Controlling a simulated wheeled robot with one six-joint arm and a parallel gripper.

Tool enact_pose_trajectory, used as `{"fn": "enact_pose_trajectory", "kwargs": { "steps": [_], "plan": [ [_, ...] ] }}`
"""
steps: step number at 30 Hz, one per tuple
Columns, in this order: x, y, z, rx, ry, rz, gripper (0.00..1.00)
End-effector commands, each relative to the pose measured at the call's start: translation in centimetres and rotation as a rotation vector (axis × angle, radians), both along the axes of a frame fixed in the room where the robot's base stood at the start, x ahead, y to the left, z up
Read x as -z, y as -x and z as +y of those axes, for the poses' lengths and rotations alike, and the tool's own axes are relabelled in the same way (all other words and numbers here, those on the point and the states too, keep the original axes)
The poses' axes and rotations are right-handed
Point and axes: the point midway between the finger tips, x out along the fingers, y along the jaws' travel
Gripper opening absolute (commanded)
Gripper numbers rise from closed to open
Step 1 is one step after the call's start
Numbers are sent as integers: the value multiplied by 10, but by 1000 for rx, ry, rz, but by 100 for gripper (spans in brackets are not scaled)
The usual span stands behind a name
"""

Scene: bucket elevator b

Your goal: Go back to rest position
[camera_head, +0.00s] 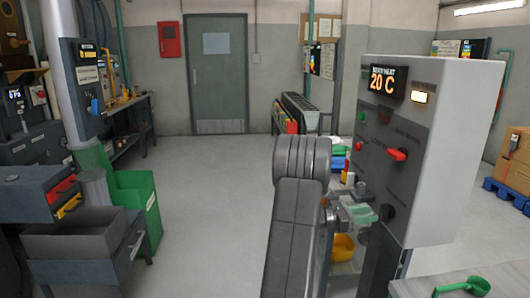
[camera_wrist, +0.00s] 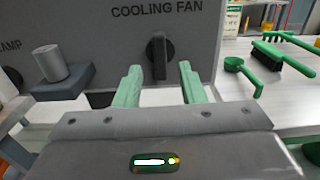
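My gripper (camera_wrist: 161,70) shows in the wrist view with its two green fingers spread apart and nothing held between them. A black knob (camera_wrist: 159,56) under the label "COOLING FAN" stands beyond the fingertips on the grey panel (camera_wrist: 100,25); I cannot tell the exact gap. In the head view my arm reaches forward, and the gripper is partly hidden beside the control cabinet (camera_head: 440,150). The cabinet's display (camera_head: 388,82) reads 20 C, and a red switch handle (camera_head: 397,155) sits below it.
In the wrist view, a grey cylinder on a block (camera_wrist: 62,75) juts out at left. A green scoop (camera_wrist: 243,72) and a brush (camera_wrist: 283,58) lie on the worktop at right. In the head view, a green bin (camera_head: 138,205) stands at left, and the floor (camera_head: 205,190) toward the door is clear.

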Motion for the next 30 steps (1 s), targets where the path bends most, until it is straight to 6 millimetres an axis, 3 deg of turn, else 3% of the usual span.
{"fn": "enact_pose_trajectory", "kwargs": {
  "steps": [6, 12, 24, 30],
  "plan": [
    [0, -2, -34, 2, 0, 0, 36],
    [0, -3, -46, 1, 0, -1, 36],
    [0, -3, -44, 0, 0, -5, 36],
    [1, -3, -24, -3, 0, 1, 36]
  ]
}}
